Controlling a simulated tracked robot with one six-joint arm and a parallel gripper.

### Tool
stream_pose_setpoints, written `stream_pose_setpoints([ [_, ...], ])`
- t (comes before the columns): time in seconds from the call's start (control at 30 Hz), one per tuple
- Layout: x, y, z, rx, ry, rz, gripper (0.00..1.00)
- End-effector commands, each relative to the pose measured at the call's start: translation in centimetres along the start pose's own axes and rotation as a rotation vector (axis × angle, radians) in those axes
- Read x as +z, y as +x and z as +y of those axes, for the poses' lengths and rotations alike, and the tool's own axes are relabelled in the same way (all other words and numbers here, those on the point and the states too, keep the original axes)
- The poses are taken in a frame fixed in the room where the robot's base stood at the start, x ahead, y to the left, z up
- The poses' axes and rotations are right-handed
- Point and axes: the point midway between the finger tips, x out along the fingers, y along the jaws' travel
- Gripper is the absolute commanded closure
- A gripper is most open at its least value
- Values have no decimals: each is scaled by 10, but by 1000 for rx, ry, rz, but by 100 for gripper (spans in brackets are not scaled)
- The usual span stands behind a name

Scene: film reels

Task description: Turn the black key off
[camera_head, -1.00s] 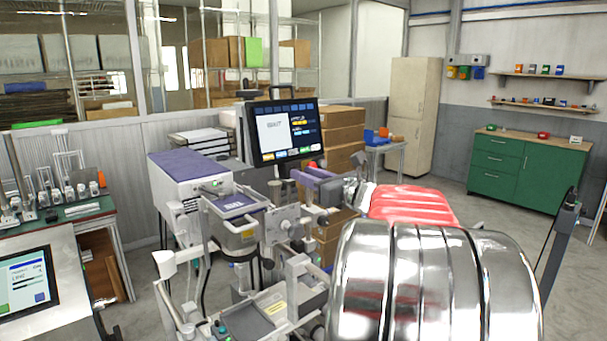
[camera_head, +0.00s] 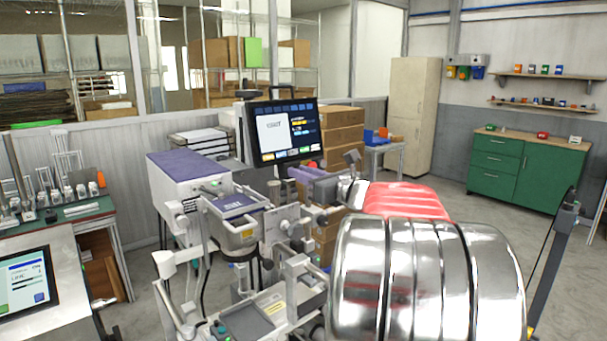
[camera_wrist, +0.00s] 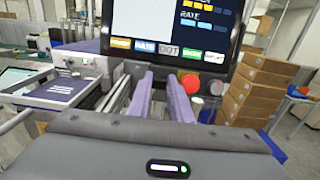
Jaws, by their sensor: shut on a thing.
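The monitor (camera_head: 285,131) shows a lit screen and fills the top of the wrist view (camera_wrist: 165,15). My gripper's two purple-grey fingers (camera_wrist: 163,80) point forward to just below the monitor's lower edge. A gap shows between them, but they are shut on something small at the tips. I take it to be the black key, though it is hidden between the fingers and its turn cannot be read. In the head view my gripper (camera_head: 298,175) is small, in front of the monitor's lower right. A red round button (camera_wrist: 190,83) shows just right of the fingers.
A grey round knob (camera_wrist: 215,88) is beside the red button. A machine with a purple-topped panel (camera_head: 236,203) stands left of my gripper. Stacked cardboard boxes (camera_head: 342,132) stand behind to the right. Open floor lies towards the green cabinet (camera_head: 527,165).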

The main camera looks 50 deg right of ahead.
Motion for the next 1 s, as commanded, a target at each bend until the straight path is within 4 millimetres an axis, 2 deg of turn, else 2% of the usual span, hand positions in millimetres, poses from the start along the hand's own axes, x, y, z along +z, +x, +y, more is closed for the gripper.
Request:
stream_pose_setpoints([
  [0.47, 1, -1, 0, 20, -122, 0, 100],
  [1.0, 1, -1, -1, 119, -571, 1, 100],
])
